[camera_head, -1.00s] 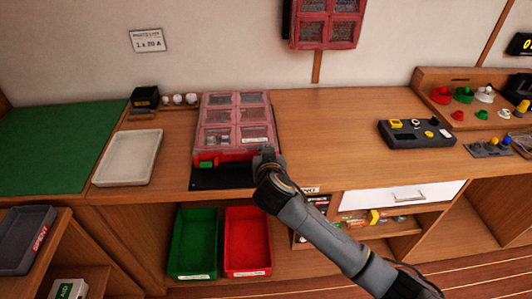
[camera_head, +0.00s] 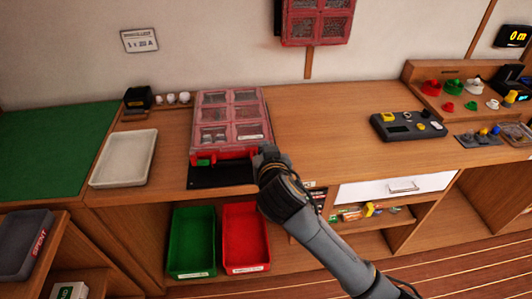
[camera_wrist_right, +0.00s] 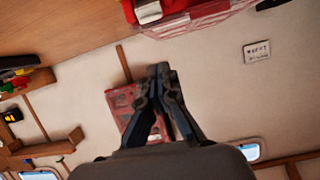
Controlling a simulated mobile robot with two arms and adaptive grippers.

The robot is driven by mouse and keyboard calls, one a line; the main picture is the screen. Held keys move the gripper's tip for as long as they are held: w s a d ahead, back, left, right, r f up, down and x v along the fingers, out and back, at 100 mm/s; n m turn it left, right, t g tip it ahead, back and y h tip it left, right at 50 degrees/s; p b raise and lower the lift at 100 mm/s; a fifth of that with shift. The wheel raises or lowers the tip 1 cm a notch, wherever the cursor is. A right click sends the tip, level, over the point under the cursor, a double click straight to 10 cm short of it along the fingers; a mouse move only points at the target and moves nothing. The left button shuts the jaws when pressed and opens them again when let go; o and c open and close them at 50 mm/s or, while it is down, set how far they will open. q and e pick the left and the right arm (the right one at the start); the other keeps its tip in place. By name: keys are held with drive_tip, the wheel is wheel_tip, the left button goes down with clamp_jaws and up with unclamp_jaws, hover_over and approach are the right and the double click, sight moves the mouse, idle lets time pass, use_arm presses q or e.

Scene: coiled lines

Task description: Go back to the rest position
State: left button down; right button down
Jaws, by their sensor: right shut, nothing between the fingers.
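My right gripper (camera_head: 268,152) is at the front right corner of the red case with clear compartments (camera_head: 230,122) on the workbench. Its arm comes in from the lower right. In the right wrist view the fingers of this gripper (camera_wrist_right: 160,72) are together with nothing between them. Behind them a red organizer (camera_wrist_right: 124,100) hangs on the wall, and the edge of the bench case (camera_wrist_right: 200,18) shows at the top. Whether the gripper touches the case cannot be told from the head view. My left gripper is not in view.
A white tray (camera_head: 125,158) and a green mat (camera_head: 50,145) lie to the left. A black control box (camera_head: 408,126) stands on the right. A green bin (camera_head: 192,241) and a red bin (camera_head: 246,237) sit below. The middle of the worktop is clear.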

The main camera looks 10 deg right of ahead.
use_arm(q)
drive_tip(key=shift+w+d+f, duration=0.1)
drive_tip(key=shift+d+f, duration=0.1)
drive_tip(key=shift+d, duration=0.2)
use_arm(e)
drive_tip(key=shift+s+a+r, duration=0.15)
drive_tip(key=shift+s, duration=0.25)
drive_tip(key=shift+s+a+r, duration=0.1)
drive_tip(key=shift+s, duration=0.25)
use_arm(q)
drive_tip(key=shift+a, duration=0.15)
